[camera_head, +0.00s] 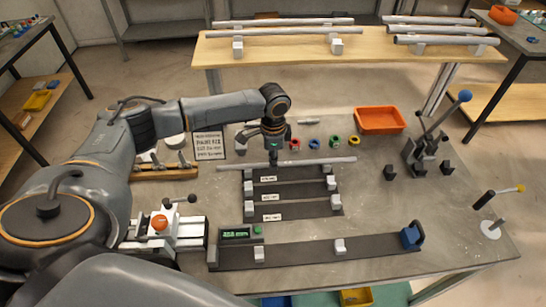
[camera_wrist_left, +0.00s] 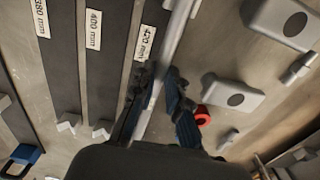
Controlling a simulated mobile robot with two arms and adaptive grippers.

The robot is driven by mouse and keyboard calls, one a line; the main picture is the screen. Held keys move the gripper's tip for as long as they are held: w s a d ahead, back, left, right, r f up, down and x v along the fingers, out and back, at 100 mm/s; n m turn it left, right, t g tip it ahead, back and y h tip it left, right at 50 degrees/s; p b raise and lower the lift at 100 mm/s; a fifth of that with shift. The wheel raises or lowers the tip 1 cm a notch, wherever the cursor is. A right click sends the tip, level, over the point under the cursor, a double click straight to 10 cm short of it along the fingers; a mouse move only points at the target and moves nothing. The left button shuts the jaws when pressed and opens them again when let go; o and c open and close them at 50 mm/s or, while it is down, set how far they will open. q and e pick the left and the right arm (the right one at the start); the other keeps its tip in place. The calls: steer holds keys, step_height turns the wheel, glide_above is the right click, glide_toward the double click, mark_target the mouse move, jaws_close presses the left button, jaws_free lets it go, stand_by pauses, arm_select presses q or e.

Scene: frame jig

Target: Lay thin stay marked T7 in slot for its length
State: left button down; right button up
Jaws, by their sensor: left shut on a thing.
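My left gripper (camera_head: 274,160) points down and is shut on a thin grey rod (camera_head: 310,162). The rod lies crosswise at the far side of the dark slot jig (camera_head: 290,190), and its left end sticks out past the jig. In the left wrist view the rod (camera_wrist_left: 177,35) runs between my fingertips (camera_wrist_left: 160,90), alongside the strip labelled 420 mm (camera_wrist_left: 144,42). Neighbouring strips read 400 mm (camera_wrist_left: 93,30) and 380 mm (camera_wrist_left: 41,18). I cannot tell whether the rod touches the jig. No T7 mark is readable. My right gripper is not in view.
A longer dark rail (camera_head: 310,252) with a blue end block (camera_head: 410,237) lies in front. More rods lie on the wooden back table (camera_head: 370,55). Bare tabletop shows at right.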

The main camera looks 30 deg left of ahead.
arm_select(q)
steer(key=c, duration=1.4)
jaws_free()
steer(key=shift+o, duration=0.7)
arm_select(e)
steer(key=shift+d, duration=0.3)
arm_select(q)
step_height(320, 180, up, 12)
steer(key=shift+s+d+f, duration=0.1)
